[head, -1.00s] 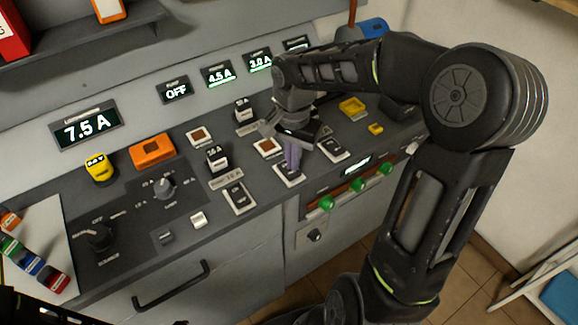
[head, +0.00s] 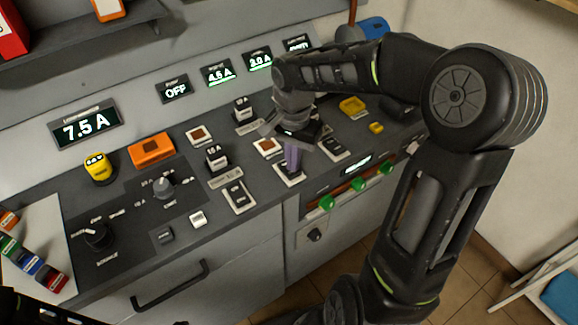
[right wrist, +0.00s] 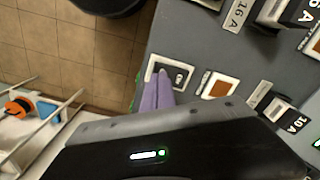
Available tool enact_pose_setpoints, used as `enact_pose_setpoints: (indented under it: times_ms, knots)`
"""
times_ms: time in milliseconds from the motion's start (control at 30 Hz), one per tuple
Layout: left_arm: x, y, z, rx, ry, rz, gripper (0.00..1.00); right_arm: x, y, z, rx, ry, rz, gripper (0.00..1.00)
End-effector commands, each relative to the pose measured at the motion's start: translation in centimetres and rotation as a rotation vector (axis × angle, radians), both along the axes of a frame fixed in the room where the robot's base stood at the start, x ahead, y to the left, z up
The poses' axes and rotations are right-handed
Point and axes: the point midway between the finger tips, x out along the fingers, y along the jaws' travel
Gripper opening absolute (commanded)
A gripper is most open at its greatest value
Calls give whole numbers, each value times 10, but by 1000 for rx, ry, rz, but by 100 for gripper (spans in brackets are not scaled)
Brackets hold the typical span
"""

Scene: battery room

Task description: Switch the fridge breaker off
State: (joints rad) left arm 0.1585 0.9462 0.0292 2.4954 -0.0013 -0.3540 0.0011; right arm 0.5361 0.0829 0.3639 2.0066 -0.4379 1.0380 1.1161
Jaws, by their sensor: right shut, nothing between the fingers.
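My right gripper (head: 291,168) is shut and empty, its purple fingers pointing down at a black rocker switch in a white frame (head: 289,179) near the front edge of the console. In the right wrist view the fingertips (right wrist: 158,98) reach the lower edge of that switch (right wrist: 180,73); I cannot tell whether they touch it. Other rocker switches stand left (head: 238,196) and right (head: 335,147) of it. Which breaker is the fridge's is too small to read. Displays show OFF (head: 175,89), 4.5 A (head: 218,74) and 3.0 A (head: 257,61).
Black fuse blocks (head: 216,158) stand behind the switches. Green knobs (head: 327,203) line the front strip at right. A rotary knob (head: 164,187), an orange block (head: 152,149) and a 7.5 A display (head: 86,128) are at left. The floor below the console is clear.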

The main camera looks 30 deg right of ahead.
Motion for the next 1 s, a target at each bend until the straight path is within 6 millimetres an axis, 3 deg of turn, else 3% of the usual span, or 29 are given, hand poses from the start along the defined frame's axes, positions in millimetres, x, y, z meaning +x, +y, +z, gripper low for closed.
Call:
enact_pose_setpoints:
  times_ms: [800,1000]
  knots:
    - [0,0,-11,0,0,0,36,0,0,-13,0,0,1,0]
    - [0,0,-7,0,0,0,36,0,0,-8,0,0,0,0]
